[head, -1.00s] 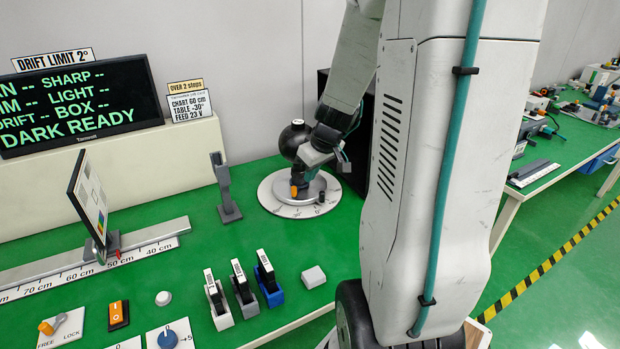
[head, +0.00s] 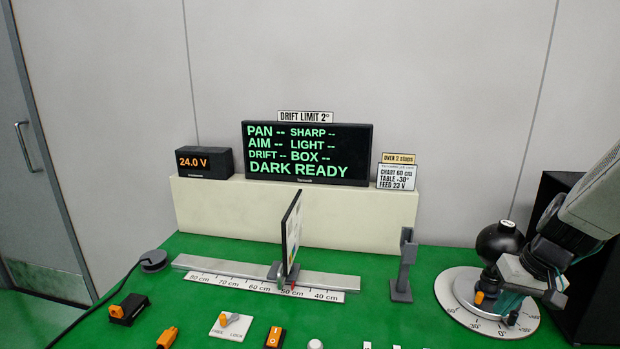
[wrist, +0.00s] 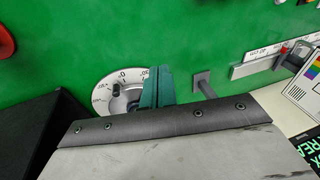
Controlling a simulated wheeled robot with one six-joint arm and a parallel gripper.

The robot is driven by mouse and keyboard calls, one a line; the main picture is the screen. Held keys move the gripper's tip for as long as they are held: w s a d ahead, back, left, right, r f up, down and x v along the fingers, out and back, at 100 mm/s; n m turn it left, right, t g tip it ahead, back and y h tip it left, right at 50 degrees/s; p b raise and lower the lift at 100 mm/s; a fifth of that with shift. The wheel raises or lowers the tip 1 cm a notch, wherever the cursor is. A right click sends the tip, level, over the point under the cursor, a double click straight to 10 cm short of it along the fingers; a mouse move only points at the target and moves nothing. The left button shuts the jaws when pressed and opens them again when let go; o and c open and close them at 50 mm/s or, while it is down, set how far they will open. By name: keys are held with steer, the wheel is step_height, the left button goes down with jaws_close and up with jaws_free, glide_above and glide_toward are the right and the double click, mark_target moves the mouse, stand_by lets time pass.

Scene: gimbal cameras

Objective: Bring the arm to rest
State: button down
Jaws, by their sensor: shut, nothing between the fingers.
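My gripper (head: 508,303) is at the right of the head view, low over the front of the white round dial table (head: 462,318). Its teal fingers are together with nothing between them. In the wrist view my gripper (wrist: 156,88) shows as closed teal fingers beside the dial (wrist: 103,98). A black ball-shaped device (head: 500,240) stands on the dial table, close behind my gripper and partly hidden by my arm. An orange pointer (head: 479,297) is at the dial's left. I cannot tell whether the fingers touch the dial.
A grey post (head: 404,266) stands left of the dial. A chart panel (head: 291,238) stands on the scale rail (head: 215,268). The screen (head: 306,153) reads DARK READY, and the feed display (head: 205,163) reads 24.0 V. A black box (head: 598,285) stands at the right. Switches line the front.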

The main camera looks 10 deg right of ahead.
steer(key=s+a+r+n, duration=0.1)
steer(key=s+a+r, duration=0.5)
steer(key=a, duration=0.3)
steer(key=s+a+r+n+h, duration=0.1)
steer(key=s+a+r+n, duration=0.1)
steer(key=s+a+r, duration=0.4)
steer(key=s+a, duration=0.1)
steer(key=a, duration=0.2)
steer(key=shift+s+a+r+g+h, duration=0.15)
steer(key=shift+s+a+g+h, duration=0.15)
steer(key=shift+s+a+g, duration=0.1)
